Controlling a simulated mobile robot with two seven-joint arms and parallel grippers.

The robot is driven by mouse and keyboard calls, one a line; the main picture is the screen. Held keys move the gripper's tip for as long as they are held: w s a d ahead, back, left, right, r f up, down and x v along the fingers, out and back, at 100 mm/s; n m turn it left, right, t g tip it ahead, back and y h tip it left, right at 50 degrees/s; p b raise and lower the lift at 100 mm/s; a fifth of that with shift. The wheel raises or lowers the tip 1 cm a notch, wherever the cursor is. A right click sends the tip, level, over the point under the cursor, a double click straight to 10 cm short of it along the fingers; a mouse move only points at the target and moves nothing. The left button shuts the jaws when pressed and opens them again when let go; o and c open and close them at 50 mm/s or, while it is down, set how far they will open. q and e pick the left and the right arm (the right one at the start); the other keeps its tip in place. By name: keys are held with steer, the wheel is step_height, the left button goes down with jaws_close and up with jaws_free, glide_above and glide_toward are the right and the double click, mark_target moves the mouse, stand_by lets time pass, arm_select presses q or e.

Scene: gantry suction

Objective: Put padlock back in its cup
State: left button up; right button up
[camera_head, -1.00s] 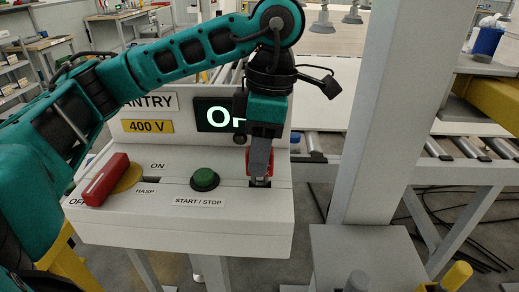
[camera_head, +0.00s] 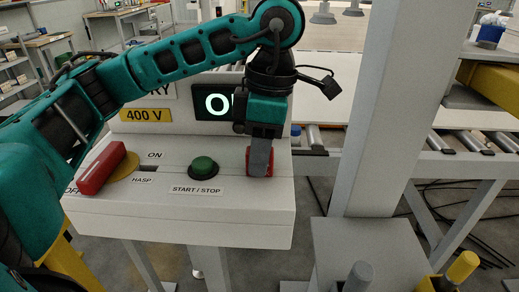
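My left gripper (camera_head: 261,168) points down at the right end of the white control panel top. A red padlock (camera_head: 249,160) shows at both sides of the grey finger, which hides most of it. The gripper appears shut on it. The padlock is at or just above the panel top; I cannot tell whether it touches. I cannot make out its cup; the gripper and padlock may hide it. My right gripper is not in view.
The control panel (camera_head: 235,225) bears a green start/stop button (camera_head: 203,167) and a red handle (camera_head: 101,168) by the hasp at the left. A display (camera_head: 213,104) stands behind. A grey post (camera_head: 375,120) rises at the right, with roller conveyor (camera_head: 460,146) beyond.

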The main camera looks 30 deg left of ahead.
arm_select(q)
steer(key=o, duration=0.5)
steer(key=shift+r, duration=0.3)
steer(key=r+p, duration=0.1)
steer(key=r, duration=0.3)
steer(key=r+p, duration=0.2)
steer(key=r, duration=0.2)
steer(key=w+d+r+p, duration=0.1)
steer(key=r, duration=0.3)
steer(key=shift+w+r+p, duration=0.1)
steer(key=shift+r+p, duration=0.05)
steer(key=shift+p, duration=0.2)
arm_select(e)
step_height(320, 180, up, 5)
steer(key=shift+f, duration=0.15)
